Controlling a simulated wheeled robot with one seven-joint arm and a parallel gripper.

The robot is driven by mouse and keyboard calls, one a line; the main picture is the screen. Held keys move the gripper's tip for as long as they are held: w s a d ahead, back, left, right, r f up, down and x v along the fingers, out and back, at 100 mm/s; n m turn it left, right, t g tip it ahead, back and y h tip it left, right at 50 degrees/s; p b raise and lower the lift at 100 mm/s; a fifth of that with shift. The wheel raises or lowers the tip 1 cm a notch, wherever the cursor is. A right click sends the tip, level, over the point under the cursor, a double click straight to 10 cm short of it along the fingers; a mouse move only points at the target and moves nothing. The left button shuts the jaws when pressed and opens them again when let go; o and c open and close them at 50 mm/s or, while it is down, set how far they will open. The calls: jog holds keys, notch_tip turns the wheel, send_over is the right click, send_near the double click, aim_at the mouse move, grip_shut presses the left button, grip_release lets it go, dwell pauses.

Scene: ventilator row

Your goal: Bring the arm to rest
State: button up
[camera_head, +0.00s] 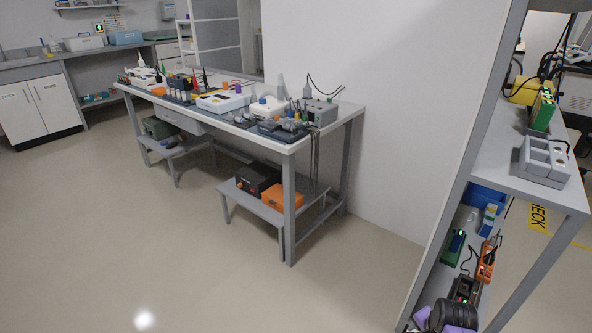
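My arm and my gripper do not show in the head view, so its pose and the state of its fingers cannot be seen. The head view looks across a room at a long grey workbench (338,124) against a white partition wall. Several devices stand on the bench, among them a white box-shaped unit (222,102) and a grey unit (320,112) with a dark cable.
A low grey shelf (238,196) under the bench holds an orange box (283,198) and a dark box (257,180). A grey rack (490,155) with devices stands close at right. White cabinets (40,108) stand far left. The floor (150,245) in front is clear.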

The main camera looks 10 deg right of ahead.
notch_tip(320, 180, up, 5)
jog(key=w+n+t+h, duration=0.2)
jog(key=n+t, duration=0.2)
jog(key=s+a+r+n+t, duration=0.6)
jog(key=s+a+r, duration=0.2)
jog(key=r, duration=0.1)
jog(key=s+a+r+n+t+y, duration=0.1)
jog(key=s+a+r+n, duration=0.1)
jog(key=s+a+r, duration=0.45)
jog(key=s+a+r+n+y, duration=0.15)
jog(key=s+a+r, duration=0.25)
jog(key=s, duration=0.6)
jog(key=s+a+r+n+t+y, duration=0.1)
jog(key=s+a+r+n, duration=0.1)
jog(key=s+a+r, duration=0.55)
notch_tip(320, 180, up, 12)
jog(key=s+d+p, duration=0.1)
jog(key=p, duration=1.3)
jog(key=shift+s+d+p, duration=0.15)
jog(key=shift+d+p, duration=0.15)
jog(key=shift+p, duration=0.05)
